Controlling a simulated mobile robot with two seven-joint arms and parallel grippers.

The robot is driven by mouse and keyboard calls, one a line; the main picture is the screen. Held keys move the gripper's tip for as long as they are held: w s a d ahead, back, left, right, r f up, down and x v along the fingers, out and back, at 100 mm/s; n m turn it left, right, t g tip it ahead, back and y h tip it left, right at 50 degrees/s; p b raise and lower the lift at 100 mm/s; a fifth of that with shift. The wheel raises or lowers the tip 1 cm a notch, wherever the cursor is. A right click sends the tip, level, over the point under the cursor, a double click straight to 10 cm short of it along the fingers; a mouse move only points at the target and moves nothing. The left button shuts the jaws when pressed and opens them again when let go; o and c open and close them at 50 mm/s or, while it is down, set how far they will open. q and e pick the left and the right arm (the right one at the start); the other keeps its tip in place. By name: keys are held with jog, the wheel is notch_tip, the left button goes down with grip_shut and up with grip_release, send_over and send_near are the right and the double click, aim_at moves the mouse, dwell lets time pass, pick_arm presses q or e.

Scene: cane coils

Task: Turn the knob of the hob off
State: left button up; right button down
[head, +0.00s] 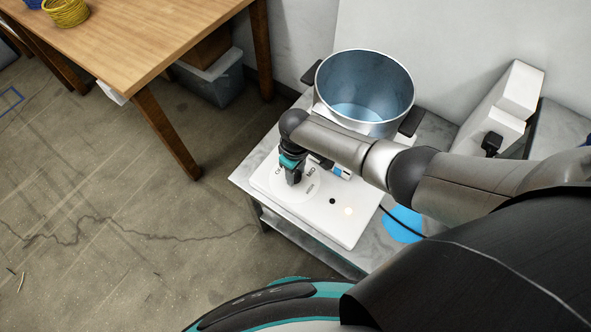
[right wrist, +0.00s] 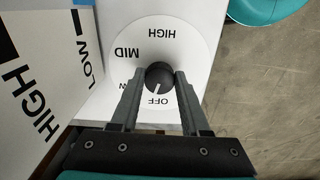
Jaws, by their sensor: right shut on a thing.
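The hob (head: 345,222) is a white slab on a grey stand, with a large metal pot (head: 365,90) at its back. Its black knob (right wrist: 160,76) sits on a white dial (right wrist: 185,45) marked HIGH, MID and OFF; another label is partly hidden by a finger. The white line on the knob points at OFF. My right gripper (head: 292,177) reaches down onto the dial. In the right wrist view its fingers (right wrist: 160,88) are shut on the knob, one on each side. The knob is hidden by the gripper in the head view. My left gripper is not in view.
A wooden table (head: 150,40) with a yellow coil (head: 66,12) stands at the upper left, a grey bin (head: 212,82) beneath it. White boxes (head: 520,90) stand against the wall at right. A blue round patch (head: 402,224) lies beside the hob. The floor at left is clear.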

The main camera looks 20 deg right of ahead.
aim_at(296, 175)
jog(key=shift+n, duration=1.6)
jog(key=shift+c, duration=1.9)
grip_release()
jog(key=shift+r, duration=0.1)
notch_tip(296, 175, up, 15)
jog(key=p, duration=0.6)
